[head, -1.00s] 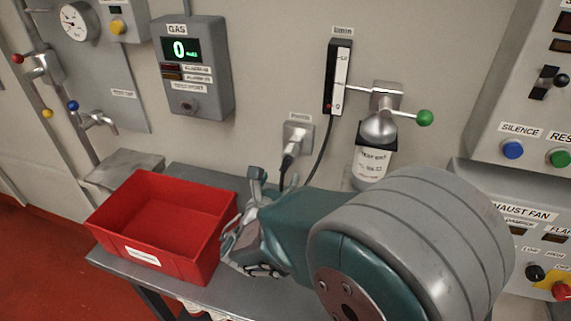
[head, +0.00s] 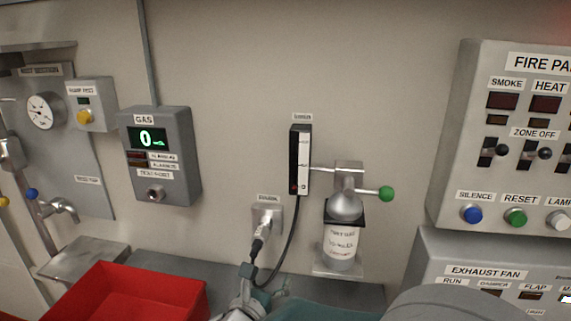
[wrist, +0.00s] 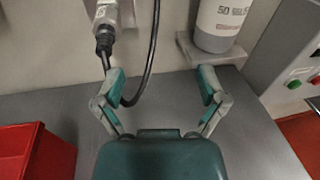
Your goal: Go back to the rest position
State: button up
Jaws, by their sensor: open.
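My gripper (wrist: 161,88) is open and empty in the wrist view, its two fingers spread above the grey bench. A plugged connector (wrist: 105,38) with its black cable is ahead of the left finger, and a labelled bottle (wrist: 218,22) is ahead of the right finger. I cannot tell whether the fingers touch anything, but no object sits between them. In the head view part of my gripper (head: 245,296) shows at the bottom edge, right of the red bin; my arm beside it is cut off by the frame.
The red bin (head: 190,302) stands on the grey bench (head: 345,293). On the wall are the gas meter (head: 160,155), the socket (head: 266,216), the bottle under a valve with a green knob (head: 386,193), and the fire panel (head: 500,150) at right.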

jog(key=s+d+m+g+h, duration=0.2)
jog(key=s+d+m+g, duration=0.25)
jog(key=d+m, duration=0.45)
jog(key=s+d+m+g+h, duration=0.1)
jog(key=s+d+m+g, duration=0.2)
jog(key=d+m+g, duration=0.6)
jog(key=s+d+r+m+t+y, duration=0.1)
jog(key=s+m+y, duration=0.3)
jog(key=m, duration=0.3)
jog(key=s+d+r+m+t+y, duration=0.1)
jog(key=s+r+m+y, duration=0.1)
jog(key=s+m+y, duration=0.2)
jog(key=s+m, duration=0.3)
jog(key=m, duration=0.1)
jog(key=shift+d+t, duration=0.25)
jog(key=shift+t, duration=0.1)
